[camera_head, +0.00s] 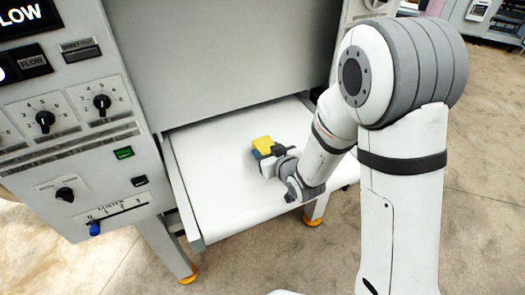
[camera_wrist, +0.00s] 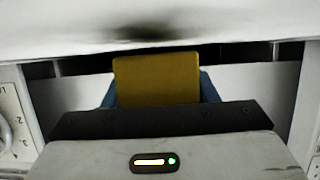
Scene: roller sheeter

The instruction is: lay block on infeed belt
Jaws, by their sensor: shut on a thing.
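The yellow block (camera_head: 263,145) is at the end of my gripper (camera_head: 262,153), over the white infeed belt (camera_head: 225,190) in the head view. In the wrist view the block (camera_wrist: 157,82) stands up between the blue fingers of my gripper (camera_wrist: 157,95), which is shut on it. The gripper body hides the lower part of the block. The block is near the middle of the belt's width. I cannot tell whether it touches the belt or is slightly above it.
A control panel (camera_head: 75,115) with knobs, a green button (camera_head: 123,153) and a blue-tipped slider (camera_head: 95,228) stands left of the belt. The grey machine housing (camera_head: 220,60) rises behind the belt. The belt around the block is clear. The floor (camera_head: 480,150) is open at right.

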